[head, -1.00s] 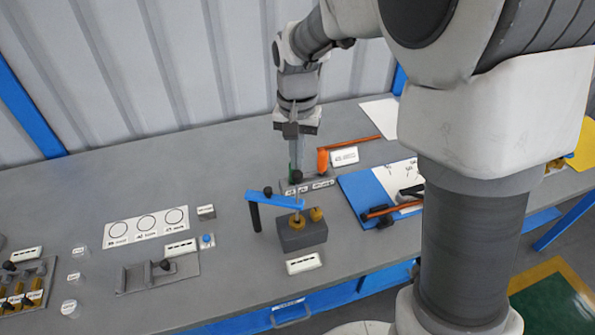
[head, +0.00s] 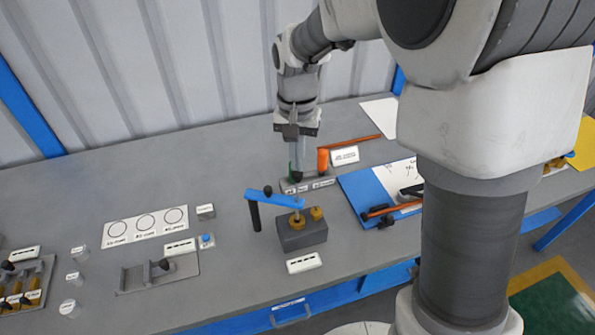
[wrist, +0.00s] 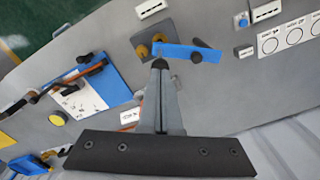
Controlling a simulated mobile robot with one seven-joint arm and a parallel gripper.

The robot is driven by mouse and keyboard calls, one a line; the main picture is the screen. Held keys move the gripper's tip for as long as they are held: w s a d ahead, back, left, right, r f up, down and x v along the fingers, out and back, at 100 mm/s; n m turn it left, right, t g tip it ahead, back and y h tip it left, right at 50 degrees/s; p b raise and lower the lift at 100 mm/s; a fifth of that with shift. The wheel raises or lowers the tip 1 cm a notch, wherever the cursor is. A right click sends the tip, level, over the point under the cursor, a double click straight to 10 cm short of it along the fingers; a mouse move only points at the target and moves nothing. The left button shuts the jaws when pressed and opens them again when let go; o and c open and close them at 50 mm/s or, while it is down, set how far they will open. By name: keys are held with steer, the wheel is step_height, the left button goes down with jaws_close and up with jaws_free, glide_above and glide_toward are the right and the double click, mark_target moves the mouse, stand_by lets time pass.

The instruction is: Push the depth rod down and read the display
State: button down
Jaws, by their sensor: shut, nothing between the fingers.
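My gripper (head: 297,178) points down, shut and empty, behind the grey block (head: 290,240) in the head view. In the wrist view its closed dark fingertips (wrist: 160,64) overlap the near edge of the blue arm (wrist: 187,53); I cannot tell whether they touch. The blue arm (head: 277,199) has a black handle (head: 254,215) and crosses over the grey block, which carries brass round parts (head: 316,213). A white display (head: 304,263) lies in front of the block, its characters too small to read. I cannot pick out the depth rod with certainty.
A low labelled strip (head: 318,184) and an orange-handled tool (head: 323,160) are close to my gripper. A blue board (head: 360,196) lies right. A circle card (head: 145,227), a grey fixture (head: 150,275) and another display (head: 180,247) are left.

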mark_target(297, 176)
steer(key=shift+f+b, duration=1.8)
steer(key=shift+f, duration=0.9)
steer(key=shift+r, duration=0.2)
steer(key=shift+r+p, duration=0.85)
steer(key=shift+r, duration=0.1)
steer(key=s+d+r+n+t, duration=0.1)
steer(key=s+d+r+t, duration=0.1)
steer(key=s+d+r, duration=0.4)
steer(key=s+d+r+n+t, duration=0.1)
steer(key=s+d+r+t, duration=0.2)
steer(key=s, duration=0.9)
steer(key=d+r, duration=0.3)
steer(key=r, duration=0.1)
steer(key=shift+s+d+n+t, duration=0.25)
steer(key=shift+s+n+t, duration=0.05)
steer(key=shift+s+n, duration=0.1)
steer(key=shift+w+a, duration=0.1)
stand_by(0.5)
